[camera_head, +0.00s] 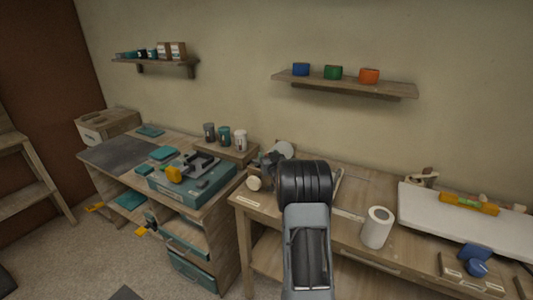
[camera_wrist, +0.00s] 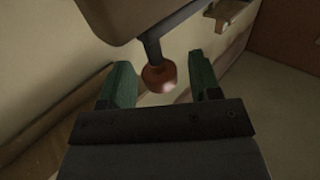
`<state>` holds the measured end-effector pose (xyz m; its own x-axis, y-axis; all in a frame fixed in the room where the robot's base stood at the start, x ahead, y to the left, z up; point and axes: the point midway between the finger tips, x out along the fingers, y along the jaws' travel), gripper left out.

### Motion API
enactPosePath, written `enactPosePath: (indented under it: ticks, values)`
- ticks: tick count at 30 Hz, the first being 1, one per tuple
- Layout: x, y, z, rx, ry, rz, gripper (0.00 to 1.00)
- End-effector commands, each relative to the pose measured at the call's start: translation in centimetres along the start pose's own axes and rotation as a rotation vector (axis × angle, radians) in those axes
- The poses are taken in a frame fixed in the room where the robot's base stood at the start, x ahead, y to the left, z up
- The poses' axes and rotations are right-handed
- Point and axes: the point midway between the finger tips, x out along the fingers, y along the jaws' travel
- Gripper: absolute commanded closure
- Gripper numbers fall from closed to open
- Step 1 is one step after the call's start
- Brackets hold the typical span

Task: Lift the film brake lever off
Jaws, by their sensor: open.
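In the wrist view, a red-brown round knob (camera_wrist: 160,77) sits on the end of a short dark stem that comes from a brown body (camera_wrist: 135,14). It looks like the film brake lever, but I cannot be sure. My gripper (camera_wrist: 165,82) is open, with one green finger on each side of the knob. I cannot tell whether either finger touches it. In the head view, my arm covers the middle of the bench, and my gripper cannot be made out clearly. A grey device with a pale round part (camera_head: 283,150) shows partly behind my arm.
A white roll (camera_head: 377,227) stands on the right bench (camera_head: 345,240), beside a white board (camera_head: 468,222). On the left bench, a teal case (camera_head: 205,190) carries a black device and a yellow roll. A wall shelf (camera_head: 345,86) with three coloured pots hangs above.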

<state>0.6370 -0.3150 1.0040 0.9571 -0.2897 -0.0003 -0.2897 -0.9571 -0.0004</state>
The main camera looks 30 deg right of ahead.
Motion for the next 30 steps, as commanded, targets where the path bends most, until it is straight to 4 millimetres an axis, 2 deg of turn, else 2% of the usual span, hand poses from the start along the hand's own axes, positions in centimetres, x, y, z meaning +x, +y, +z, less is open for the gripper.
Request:
enactPosePath:
  ticks: [7,19,30]
  values:
    - [1.9,0.0,0.0,0.0,0.0,0.0,0.43]
    - [2.2,-0.1,0.0,0.0,0.0,-0.001,0.44]
    - [2.2,0.0,0.0,-0.001,0.0,0.0,0.79]
